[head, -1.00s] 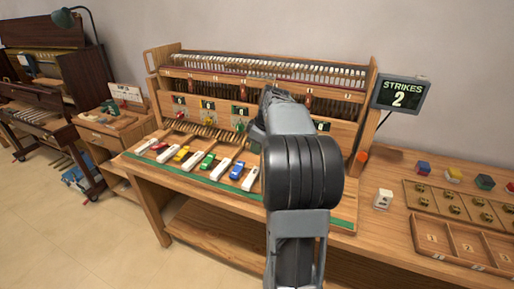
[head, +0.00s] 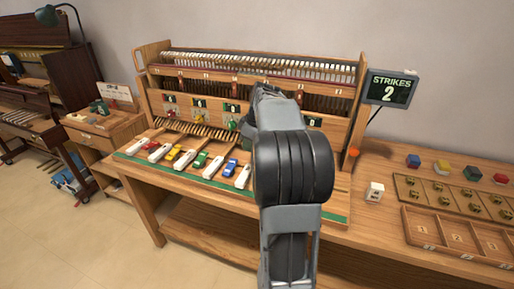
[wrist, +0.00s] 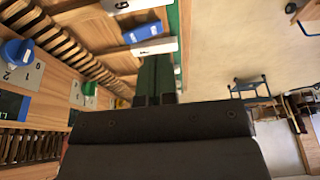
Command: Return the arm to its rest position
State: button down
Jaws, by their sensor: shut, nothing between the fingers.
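My arm rises in front of the piano-key bench in the head view, and its own links hide the gripper there. In the wrist view my gripper (wrist: 157,72) shows as two dark fingers shut together with nothing between them. The fingers point toward a white key (wrist: 155,48) and a blue block (wrist: 142,33); I cannot tell the exact gap. In the head view, white keys with red, yellow (head: 183,159), green (head: 200,159) and blue (head: 230,168) blocks between them lie along the bench (head: 150,185). The arm covers the bench's right part.
A screen (head: 390,89) reading "STRIKES 2" stands at the right of the hammer frame (head: 155,75). A white numbered block (head: 375,192), a numbered tray (head: 455,236) and several coloured pieces sit on the right table. Open floor (head: 65,225) lies at the left.

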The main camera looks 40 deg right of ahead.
dwell(0.4)
jog(key=s+a+m+p, duration=0.1)
jog(key=s+a+m, duration=0.1)
jog(key=s+a, duration=0.3)
jog(key=s+a+f+m+h+p, duration=0.1)
jog(key=s+a, duration=0.3)
jog(key=a, duration=0.7)
jog(key=s+a+m+p, duration=0.2)
jog(key=s+a, duration=0.3)
jog(key=a, duration=0.3)
jog(key=shift+s+a+f+m+t+h+p, duration=0.3)
jog(key=shift+s+f+t, duration=0.05)
jog(key=shift+t, duration=0.05)
